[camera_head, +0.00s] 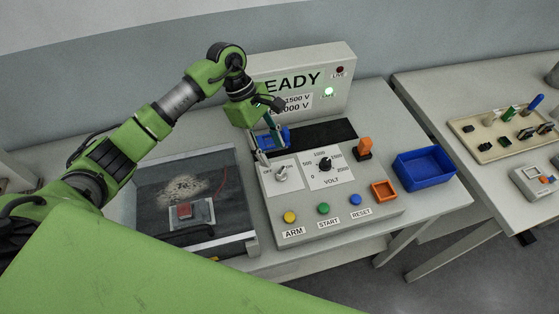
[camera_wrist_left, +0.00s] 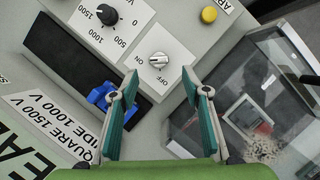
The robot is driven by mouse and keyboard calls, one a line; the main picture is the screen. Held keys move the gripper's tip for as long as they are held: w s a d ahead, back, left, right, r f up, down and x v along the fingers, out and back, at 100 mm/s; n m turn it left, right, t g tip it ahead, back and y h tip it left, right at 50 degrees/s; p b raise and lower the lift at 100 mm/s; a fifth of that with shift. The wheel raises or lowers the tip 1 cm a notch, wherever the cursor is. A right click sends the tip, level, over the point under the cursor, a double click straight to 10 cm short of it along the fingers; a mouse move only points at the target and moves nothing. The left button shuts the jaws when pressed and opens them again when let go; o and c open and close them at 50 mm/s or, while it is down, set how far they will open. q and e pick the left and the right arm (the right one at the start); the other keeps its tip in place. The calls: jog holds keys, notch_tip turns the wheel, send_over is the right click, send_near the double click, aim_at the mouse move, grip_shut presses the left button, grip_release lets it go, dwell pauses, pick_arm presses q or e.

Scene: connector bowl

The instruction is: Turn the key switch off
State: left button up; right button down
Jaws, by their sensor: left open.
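The key switch is a small silver knob (camera_head: 281,173) on a white plate at the left of the grey console; the plate carries the words OFF and ON. In the left wrist view the key switch (camera_wrist_left: 159,60) shows just beyond the fingertips, roughly between them. My left gripper (camera_head: 270,152) is over the console, above and behind the key switch. Its two teal fingers (camera_wrist_left: 160,82) are apart with nothing between them. I cannot tell whether a fingertip touches the panel. My right gripper is not in view.
The console has a voltage dial (camera_head: 325,163), yellow, green and blue buttons and an orange connector (camera_head: 364,148). A blue part (camera_wrist_left: 107,96) is beside one finger. The clear-sided test box (camera_head: 185,190) stands left. A blue bin (camera_head: 425,168) stands right.

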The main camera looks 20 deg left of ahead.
aim_at(281, 170)
pick_arm(q)
jog(key=p+x, duration=0.2)
jog(key=x, duration=0.4)
jog(key=shift+w, duration=0.1)
jog(key=shift+d+f, duration=0.25)
jog(key=shift+f, duration=0.45)
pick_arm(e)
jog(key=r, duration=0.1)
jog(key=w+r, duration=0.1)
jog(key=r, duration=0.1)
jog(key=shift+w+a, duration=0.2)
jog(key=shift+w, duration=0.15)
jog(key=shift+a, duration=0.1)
pick_arm(q)
jog(key=c, duration=1.1)
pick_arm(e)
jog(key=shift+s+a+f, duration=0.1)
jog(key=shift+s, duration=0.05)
